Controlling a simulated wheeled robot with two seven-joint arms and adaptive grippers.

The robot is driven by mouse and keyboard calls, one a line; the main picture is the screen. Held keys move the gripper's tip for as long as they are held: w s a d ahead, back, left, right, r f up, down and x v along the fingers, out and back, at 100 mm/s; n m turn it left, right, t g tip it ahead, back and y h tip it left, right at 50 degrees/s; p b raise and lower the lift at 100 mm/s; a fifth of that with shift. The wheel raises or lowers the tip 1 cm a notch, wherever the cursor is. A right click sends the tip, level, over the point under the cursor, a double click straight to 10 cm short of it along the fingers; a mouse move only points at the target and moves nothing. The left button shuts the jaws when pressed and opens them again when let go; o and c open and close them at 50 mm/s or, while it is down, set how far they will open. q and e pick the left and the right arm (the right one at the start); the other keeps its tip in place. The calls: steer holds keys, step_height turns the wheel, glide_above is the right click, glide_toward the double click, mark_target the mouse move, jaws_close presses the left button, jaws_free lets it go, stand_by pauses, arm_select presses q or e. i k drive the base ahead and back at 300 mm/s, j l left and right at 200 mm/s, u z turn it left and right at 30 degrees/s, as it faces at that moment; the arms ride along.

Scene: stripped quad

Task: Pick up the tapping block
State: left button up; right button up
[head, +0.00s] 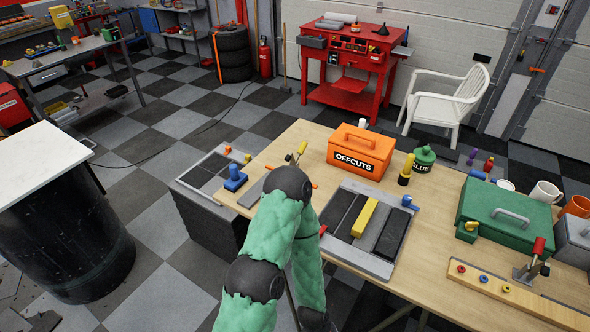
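A yellow bar-shaped block (364,218), which I take to be the tapping block, lies on the dark and grey planks in a grey-framed panel (352,262) on the wooden workbench (455,225). It looks free, with nothing on top of it. One of my arms, in a green padded sleeve, rises from the bottom of the head view and bends left of the panel. No gripper fingers show in this view, and nothing is seen touching the yellow block.
An orange OFFCUTS box (359,151) stands behind the panel, with a green glue container (423,159) beside it. A green case (507,212) and a wooden rail (513,294) are to the right.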

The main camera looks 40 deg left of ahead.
mark_target(237, 179)
steer(key=j+z, duration=0.25)
steer(key=j, duration=0.15)
steer(key=k+j+z, duration=0.1)
steer(key=j+z, duration=0.15)
steer(key=j, duration=0.2)
steer(key=k+j+z, duration=0.2)
steer(key=j, duration=0.2)
steer(key=j+z, duration=0.25)
steer(key=k+j+z, duration=0.25)
steer(key=j, duration=0.2)
steer(key=k+j+z, duration=0.25)
steer(key=i+j, duration=0.1)
